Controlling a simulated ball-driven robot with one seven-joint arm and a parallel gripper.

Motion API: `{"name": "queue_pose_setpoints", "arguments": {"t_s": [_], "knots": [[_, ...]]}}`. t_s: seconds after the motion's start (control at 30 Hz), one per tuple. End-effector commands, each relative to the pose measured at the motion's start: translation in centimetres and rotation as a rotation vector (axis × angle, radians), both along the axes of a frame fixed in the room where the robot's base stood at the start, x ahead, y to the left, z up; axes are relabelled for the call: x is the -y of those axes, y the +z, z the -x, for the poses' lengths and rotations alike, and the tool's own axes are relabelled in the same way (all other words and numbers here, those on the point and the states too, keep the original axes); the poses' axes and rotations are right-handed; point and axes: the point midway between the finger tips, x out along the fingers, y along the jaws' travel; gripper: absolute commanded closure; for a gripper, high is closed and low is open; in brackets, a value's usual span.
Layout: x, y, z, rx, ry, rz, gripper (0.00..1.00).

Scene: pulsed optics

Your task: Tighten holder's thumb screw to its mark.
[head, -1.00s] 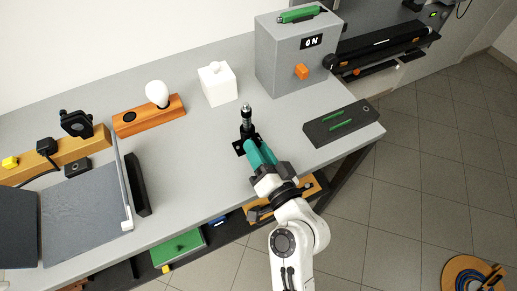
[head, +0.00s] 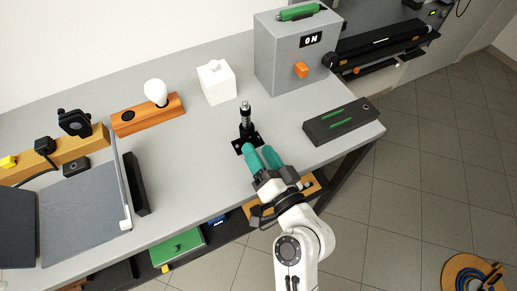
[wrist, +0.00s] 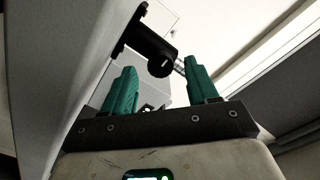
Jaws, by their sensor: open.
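The holder (head: 246,142) is a black post on a flat black base, standing upright on the grey bench with a silver-tipped shaft on top. In the wrist view the black holder (wrist: 145,42) shows its round thumb screw (wrist: 161,66), whose face carries a short pale line. I cannot make out a separate mark to compare it with. My gripper (head: 261,151) has two teal fingers, spread apart and empty, just in front of the holder base. In the wrist view the thumb screw appears between and beyond the fingertips, apart from them.
A grey box (head: 295,55) labelled ON with an orange switch stands behind right. A dark block with green strips (head: 340,122) lies to the right. A white box (head: 216,82) and a bulb on a wooden base (head: 148,115) stand behind left.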

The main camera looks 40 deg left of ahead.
Motion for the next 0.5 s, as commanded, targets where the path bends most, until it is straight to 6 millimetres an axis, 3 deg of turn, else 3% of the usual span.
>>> {"name": "queue_pose_setpoints", "arguments": {"t_s": [0.3,0.5], "knots": [[5.7,-0.4,2.3,0.0,-0.004,0.0,0.42],[8.0,-0.3,3.3,-0.001,-0.003,0.001,0.42]]}}
